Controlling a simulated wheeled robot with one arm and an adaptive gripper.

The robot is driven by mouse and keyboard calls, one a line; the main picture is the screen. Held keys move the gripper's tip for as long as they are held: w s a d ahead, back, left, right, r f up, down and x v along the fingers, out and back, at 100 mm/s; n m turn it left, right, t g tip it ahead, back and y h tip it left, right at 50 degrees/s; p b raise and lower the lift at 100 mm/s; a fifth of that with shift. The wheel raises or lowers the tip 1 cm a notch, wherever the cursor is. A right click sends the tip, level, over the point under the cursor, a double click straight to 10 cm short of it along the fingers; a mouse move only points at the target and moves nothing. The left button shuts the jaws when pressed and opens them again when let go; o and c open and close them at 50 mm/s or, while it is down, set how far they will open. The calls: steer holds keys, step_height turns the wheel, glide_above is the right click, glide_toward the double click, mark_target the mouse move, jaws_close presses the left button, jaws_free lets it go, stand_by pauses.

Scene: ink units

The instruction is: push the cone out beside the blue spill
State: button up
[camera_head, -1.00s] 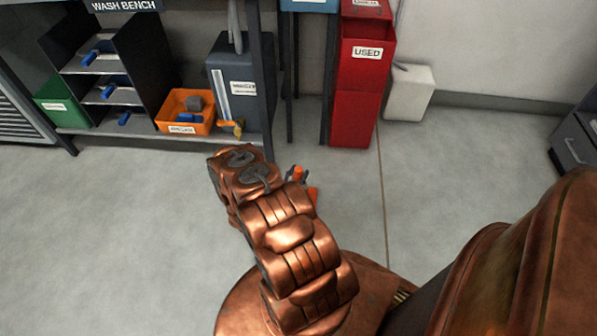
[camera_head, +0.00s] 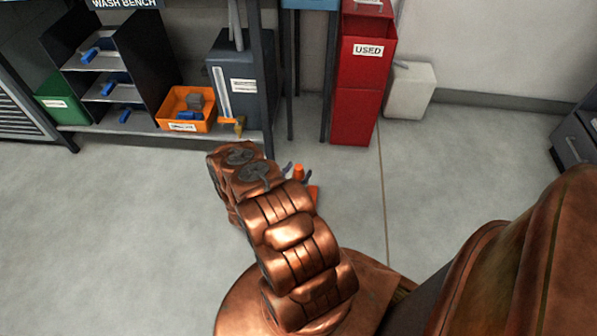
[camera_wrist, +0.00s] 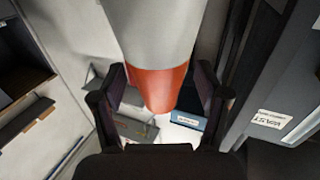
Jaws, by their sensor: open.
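The orange cone (camera_head: 298,171) stands on the floor just beyond my arm, its lower part mostly hidden by the arm. A corner of its orange base (camera_head: 314,191) shows. My gripper (camera_head: 297,173) is at the cone's upper part, with one dark fingertip on each side. In the wrist view the cone's white band and orange end (camera_wrist: 160,85) lie between the open fingers of my gripper (camera_wrist: 160,92). Gaps show on both sides of the orange end; I cannot tell whether a finger touches the cone higher up. No blue spill is visible in either view.
A red bin marked USED (camera_head: 360,75) and a pale container (camera_head: 410,92) stand by the wall. A wash bench shelf holds an orange crate (camera_head: 170,119) and a dark canister (camera_head: 257,100). Open floor (camera_head: 465,200) lies right of the cone, and left of my arm.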

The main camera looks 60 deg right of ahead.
steer(key=shift+r, duration=4.9)
steer(key=shift+w, duration=0.1)
